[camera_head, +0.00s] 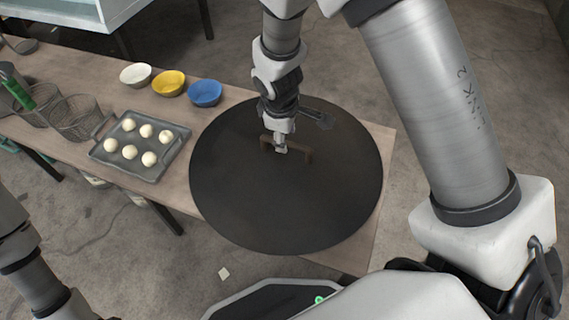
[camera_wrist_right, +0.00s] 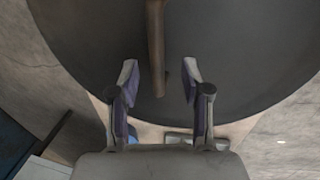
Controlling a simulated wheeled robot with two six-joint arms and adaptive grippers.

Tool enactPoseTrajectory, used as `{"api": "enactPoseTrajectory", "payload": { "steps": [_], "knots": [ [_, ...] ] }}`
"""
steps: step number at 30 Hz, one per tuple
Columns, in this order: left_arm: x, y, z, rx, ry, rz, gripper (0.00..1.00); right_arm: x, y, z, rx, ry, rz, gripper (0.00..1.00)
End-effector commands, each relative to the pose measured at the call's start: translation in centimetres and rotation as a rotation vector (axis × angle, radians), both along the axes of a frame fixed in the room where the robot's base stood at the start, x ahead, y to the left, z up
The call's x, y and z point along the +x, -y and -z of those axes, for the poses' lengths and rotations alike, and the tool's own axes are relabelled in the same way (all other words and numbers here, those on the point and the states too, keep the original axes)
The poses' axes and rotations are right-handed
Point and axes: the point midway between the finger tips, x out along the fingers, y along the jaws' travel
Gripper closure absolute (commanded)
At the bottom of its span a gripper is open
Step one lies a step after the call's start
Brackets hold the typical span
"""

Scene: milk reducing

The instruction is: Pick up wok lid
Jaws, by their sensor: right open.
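The wok lid (camera_head: 250,205) is a large dark round disc at the right end of the table; it also fills much of the right wrist view (camera_wrist_right: 90,45). Its brown bar handle (camera_head: 305,155) stands up near the middle. My right gripper (camera_head: 281,150) is over the lid at the handle. In the right wrist view, the handle (camera_wrist_right: 156,50) lies between the two open fingers (camera_wrist_right: 158,82), with gaps on both sides. The fingers are not shut on it. My left gripper is out of view; only part of that arm shows at lower left.
A grey tray (camera_head: 181,157) with several white balls is left of the lid on the wooden table (camera_head: 60,72). White (camera_head: 136,75), yellow (camera_head: 169,83) and blue (camera_head: 205,92) bowls stand behind it. Wire baskets (camera_head: 74,118) are further left.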

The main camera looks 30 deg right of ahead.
Motion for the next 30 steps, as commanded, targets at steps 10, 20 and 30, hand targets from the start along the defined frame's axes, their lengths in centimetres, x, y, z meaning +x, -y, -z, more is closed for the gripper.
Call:
{"api": "enactPoseTrajectory", "payload": {
  "steps": [10,20,30],
  "knots": [
    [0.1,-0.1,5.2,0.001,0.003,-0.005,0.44,1.0,0.9,5.0,0.002,0.002,0.002,0.53],
    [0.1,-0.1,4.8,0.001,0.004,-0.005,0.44,1.0,0.9,4.8,0.001,0.001,0.003,0.91],
    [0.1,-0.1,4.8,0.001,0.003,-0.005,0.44,1.0,0.9,4.7,0.002,0.003,0.002,1.0]
  ]
}}
